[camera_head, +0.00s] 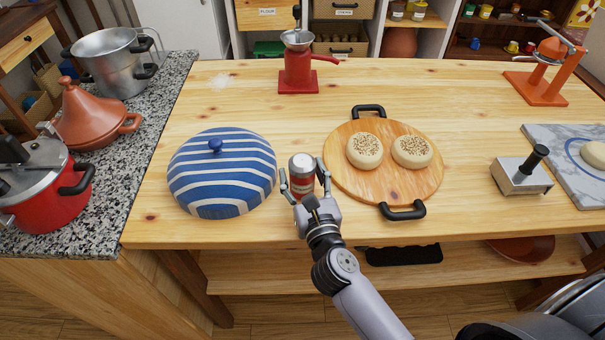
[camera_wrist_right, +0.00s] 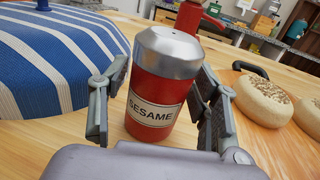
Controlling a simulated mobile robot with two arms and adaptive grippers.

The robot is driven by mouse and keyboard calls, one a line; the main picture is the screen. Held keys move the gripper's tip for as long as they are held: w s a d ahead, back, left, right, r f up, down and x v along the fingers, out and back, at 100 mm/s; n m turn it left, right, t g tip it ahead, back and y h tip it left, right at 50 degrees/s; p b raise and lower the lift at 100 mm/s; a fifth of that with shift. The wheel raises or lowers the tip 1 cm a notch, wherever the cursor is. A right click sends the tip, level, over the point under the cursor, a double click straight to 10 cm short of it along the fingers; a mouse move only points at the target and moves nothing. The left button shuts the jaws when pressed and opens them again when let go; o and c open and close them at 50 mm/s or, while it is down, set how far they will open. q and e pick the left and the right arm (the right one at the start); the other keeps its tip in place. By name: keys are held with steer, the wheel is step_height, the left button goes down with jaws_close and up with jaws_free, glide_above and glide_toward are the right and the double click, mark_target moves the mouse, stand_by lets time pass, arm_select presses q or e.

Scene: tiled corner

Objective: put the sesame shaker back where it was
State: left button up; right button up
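The sesame shaker (camera_head: 302,175) is a red can with a silver top, upright on the wooden table between the blue-striped dome and the round board. In the right wrist view its label reads SESAME on the shaker (camera_wrist_right: 155,100). My right gripper (camera_head: 305,182) is around it, one finger on each side; the fingers (camera_wrist_right: 165,95) look open, with narrow gaps to the can. Its base is partly hidden by the gripper in the head view. My left gripper is not in view.
The blue-and-white striped dome (camera_head: 221,172) stands close left. The round board (camera_head: 380,188) with two seeded buns (camera_head: 364,151) lies close right. A red grinder (camera_head: 298,68) stands behind. A metal press (camera_head: 521,176) and marble slab (camera_head: 568,140) are at right. The table between dome and grinder is clear.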

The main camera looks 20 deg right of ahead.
steer(key=shift+o, duration=0.5)
steer(key=shift+r, duration=0.2)
steer(key=s+b, duration=0.1)
steer(key=s, duration=0.2)
steer(key=s+b, duration=0.1)
steer(key=s, duration=0.3)
steer(key=s+b, duration=0.1)
steer(key=s, duration=0.2)
steer(key=shift+s+a+f, duration=0.25)
steer(key=shift+s+r, duration=0.25)
steer(key=shift+s, duration=0.5)
